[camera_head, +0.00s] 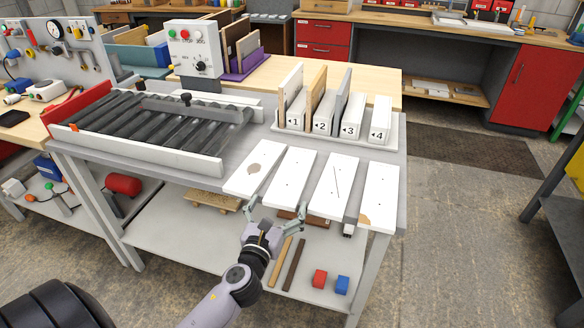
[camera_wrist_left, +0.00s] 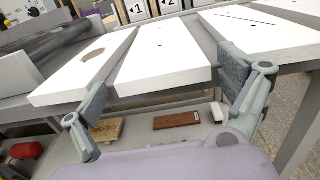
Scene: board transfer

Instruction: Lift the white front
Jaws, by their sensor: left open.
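Four white fronts lie side by side, their near ends at the bench's front edge. The leftmost front (camera_head: 257,166) has a brown stain. The second front (camera_head: 288,178) shows small dark dots and no visible damage. The third front (camera_head: 334,187) has a dark line. The rightmost front (camera_head: 379,195) has a brown patch at its near corner. My left gripper (camera_head: 276,212) is open at the near end of the second front. In the left wrist view, the fingers (camera_wrist_left: 168,100) are spread to either side of this front (camera_wrist_left: 166,60); contact is unclear.
A numbered rack (camera_head: 334,134) with upright boards stands behind the fronts. A roller conveyor (camera_head: 160,125) with a white side rail is at left. The lower shelf (camera_head: 170,235) holds strips, a red block (camera_head: 319,279) and a blue block (camera_head: 342,285).

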